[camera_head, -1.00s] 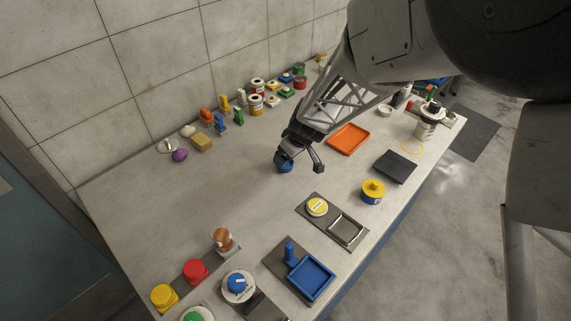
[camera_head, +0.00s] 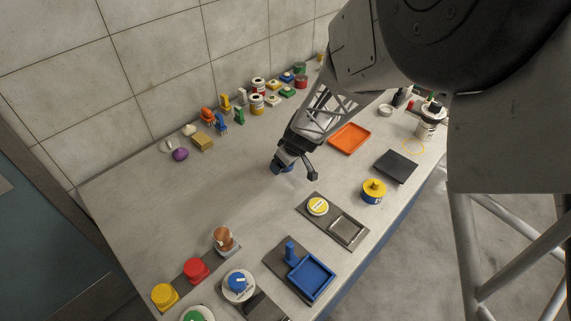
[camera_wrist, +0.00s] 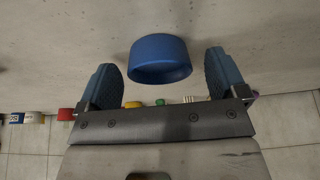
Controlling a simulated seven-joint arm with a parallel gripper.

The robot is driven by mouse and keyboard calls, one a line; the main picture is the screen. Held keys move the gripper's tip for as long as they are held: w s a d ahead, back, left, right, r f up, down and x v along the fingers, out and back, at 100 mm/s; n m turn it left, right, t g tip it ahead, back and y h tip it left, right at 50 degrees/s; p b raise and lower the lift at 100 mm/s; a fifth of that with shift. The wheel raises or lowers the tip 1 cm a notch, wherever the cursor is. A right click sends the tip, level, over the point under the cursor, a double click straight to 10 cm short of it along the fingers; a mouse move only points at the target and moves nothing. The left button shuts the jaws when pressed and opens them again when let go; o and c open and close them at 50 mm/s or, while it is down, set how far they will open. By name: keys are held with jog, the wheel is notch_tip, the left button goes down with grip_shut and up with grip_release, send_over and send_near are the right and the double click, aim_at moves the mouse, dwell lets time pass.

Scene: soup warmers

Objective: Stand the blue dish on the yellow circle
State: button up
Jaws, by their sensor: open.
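The blue dish (camera_wrist: 160,58) is a small round cup standing on the table. In the wrist view it is between and slightly beyond my two blue-padded fingers, with a gap on each side. In the head view the dish (camera_head: 287,168) is partly hidden by my gripper (camera_head: 295,172), which is open and low around it.
A yellow-topped blue can (camera_head: 374,191) stands near the front edge. Table around the dish is clear.

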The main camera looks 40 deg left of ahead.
jog(key=c, duration=1.1)
jog(key=shift+r, duration=0.1)
jog(key=shift+r, duration=1.45)
jog(key=shift+s+d+r, duration=0.1)
jog(key=shift+d+r, duration=0.05)
jog(key=shift+r, duration=0.1)
jog(key=s+d, duration=0.3)
jog(key=d, duration=0.1)
jog(key=s+d+r, duration=0.1)
jog(key=s+d, duration=0.1)
jog(key=d, duration=0.2)
jog(key=s+d, duration=0.3)
jog(key=d, duration=0.2)
jog(key=shift+s+r, duration=0.15)
jog(key=shift+s, duration=0.2)
